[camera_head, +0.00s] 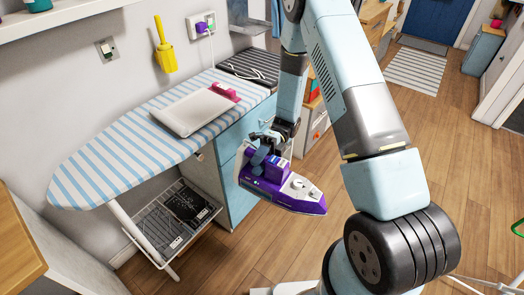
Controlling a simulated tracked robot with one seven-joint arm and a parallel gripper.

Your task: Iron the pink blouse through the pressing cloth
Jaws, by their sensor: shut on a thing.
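My gripper (265,152) is shut on the handle of a purple and white iron (292,192). It holds the iron in the air to the right of the ironing board, in front of the light blue drawers. The iron's nose points to the lower right. A whitish pressing cloth (192,112) lies flat on the striped ironing board (98,165). A small part of the pink blouse (224,92) shows past the cloth's upper right edge. The rest of the blouse is hidden, apparently under the cloth.
A dark rest (262,62) with a pale cord is at the board's far right end. A light blue drawer unit (238,180) stands below. A wire rack (170,222) sits under the board. A yellow brush (164,48) hangs on the wall.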

